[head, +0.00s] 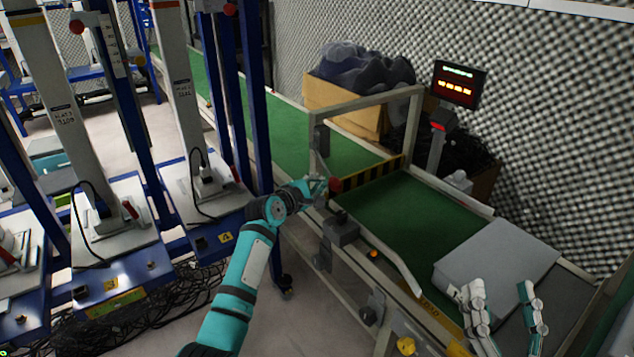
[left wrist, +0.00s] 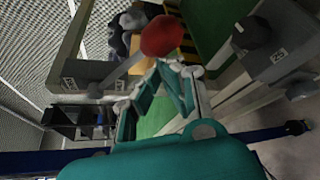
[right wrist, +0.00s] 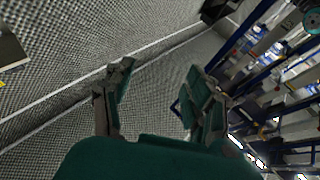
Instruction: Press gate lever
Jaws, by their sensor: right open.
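The gate lever has a red ball knob (left wrist: 161,36) on a thin grey rod, seen just beyond my left fingertips in the left wrist view. The gate's black-and-yellow striped bar (head: 372,176) lies across the green belt. My right gripper (head: 502,300) is open and empty (right wrist: 157,75), near a grey box.
The green conveyor belt (head: 400,213) runs past the gate. The grey box (head: 497,257) lies on its near end. A cardboard box (head: 345,108) of dark stuff is by the foam wall. Blue-framed stations (head: 205,205) stand at left.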

